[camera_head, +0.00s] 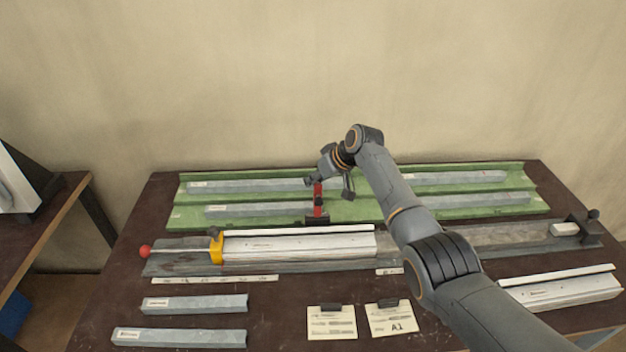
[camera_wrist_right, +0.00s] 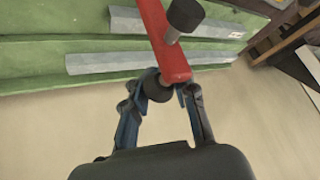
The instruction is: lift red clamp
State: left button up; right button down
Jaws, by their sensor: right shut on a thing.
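The red clamp (camera_head: 318,200) stands upright at the middle of the bench, in front of the green rack, with a dark foot at its lower end. In the right wrist view it shows as a red bar (camera_wrist_right: 164,40) with a dark knob on its side. My right gripper (camera_head: 328,187) is at the clamp's upper end. In the right wrist view its fingers (camera_wrist_right: 166,88) are shut on a dark round part at the end of the red bar. I cannot tell whether the clamp's foot touches the bench fixture. My left gripper is not in view.
A green rack (camera_head: 190,213) with several grey profiles spans the back. A long rail with a white profile (camera_head: 300,247) and a yellow stop (camera_head: 216,248) lies in front. Loose profiles (camera_head: 194,304) and two cards (camera_head: 332,322) lie at the front. A wall stands behind.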

jog(key=shift+w+d+r, duration=0.35)
jog(key=shift+d+r, duration=0.05)
jog(key=c, duration=1.3)
grip_release()
jog(key=shift+o, duration=1.1)
jog(key=shift+d+f, duration=0.15)
jog(key=shift+d, duration=0.05)
jog(key=shift+s+f, duration=0.1)
jog(key=shift+f, duration=0.1)
jog(key=shift+s+a+f, duration=0.1)
jog(key=shift+s+a, duration=0.05)
jog(key=shift+a, duration=0.05)
jog(key=shift+d+r+p, duration=0.2)
jog(key=shift+r+p, duration=0.2)
jog(key=shift+r, duration=0.1)
jog(key=shift+d+r+p, duration=0.15)
jog(key=shift+r+p, duration=0.25)
jog(key=shift+r, duration=0.05)
jog(key=w+d+r+p, duration=0.1)
jog(key=d+r+p, duration=0.5)
jog(key=r, duration=0.6)
jog(key=shift+d+r+p, duration=0.2)
jog(key=shift+r+p, duration=0.05)
jog(key=shift+p, duration=1.15)
